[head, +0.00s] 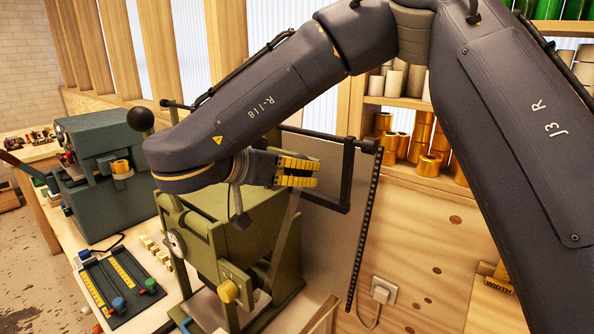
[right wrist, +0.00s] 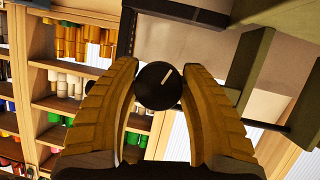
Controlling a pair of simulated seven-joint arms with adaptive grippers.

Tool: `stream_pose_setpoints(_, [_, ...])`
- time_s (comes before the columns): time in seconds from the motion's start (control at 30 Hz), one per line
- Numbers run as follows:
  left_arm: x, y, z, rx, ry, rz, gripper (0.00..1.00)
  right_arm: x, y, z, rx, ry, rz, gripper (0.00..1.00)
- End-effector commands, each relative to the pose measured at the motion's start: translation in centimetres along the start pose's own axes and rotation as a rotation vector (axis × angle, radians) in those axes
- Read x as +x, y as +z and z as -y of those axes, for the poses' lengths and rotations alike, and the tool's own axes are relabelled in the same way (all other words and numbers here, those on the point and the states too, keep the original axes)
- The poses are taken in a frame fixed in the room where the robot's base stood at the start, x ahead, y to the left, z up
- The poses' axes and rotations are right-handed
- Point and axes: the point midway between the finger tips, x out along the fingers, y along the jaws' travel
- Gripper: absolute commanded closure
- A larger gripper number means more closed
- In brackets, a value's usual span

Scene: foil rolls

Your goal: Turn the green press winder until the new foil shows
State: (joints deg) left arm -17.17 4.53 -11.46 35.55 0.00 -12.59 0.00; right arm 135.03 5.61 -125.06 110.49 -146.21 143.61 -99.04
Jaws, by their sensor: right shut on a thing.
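The green press (head: 205,207) stands on the bench in the head view, partly hidden behind my right arm. My right gripper (head: 317,172) is above the right side of the press, its yellow fingers pointing right. In the right wrist view, the fingers (right wrist: 158,90) are shut on a round black winder knob (right wrist: 152,92) with a white mark on its face, one finger on each side. The mark is tilted a little off upright. The knob is not clearly visible in the head view. I cannot make out the foil on the press. My left gripper is not in view.
A black bar frame (head: 349,175) and a grey panel (head: 327,230) are close to my right gripper. Gold rolls (head: 428,164) fill a wooden shelf behind. A grey-green machine (head: 105,185) and a black tray with yellow rulers (head: 122,285) are at left.

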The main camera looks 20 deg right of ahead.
Motion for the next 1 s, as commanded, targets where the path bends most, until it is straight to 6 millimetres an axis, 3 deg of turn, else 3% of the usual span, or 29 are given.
stream_pose_setpoints(0.37, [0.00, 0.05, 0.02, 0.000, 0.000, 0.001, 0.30, 0.05, 0.06, -0.13, 0.066, -0.024, 0.008, 0.85])
stream_pose_setpoints(1.0, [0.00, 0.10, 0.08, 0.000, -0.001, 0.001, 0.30, 0.10, 0.11, -0.08, 0.578, -0.243, 0.054, 0.86])
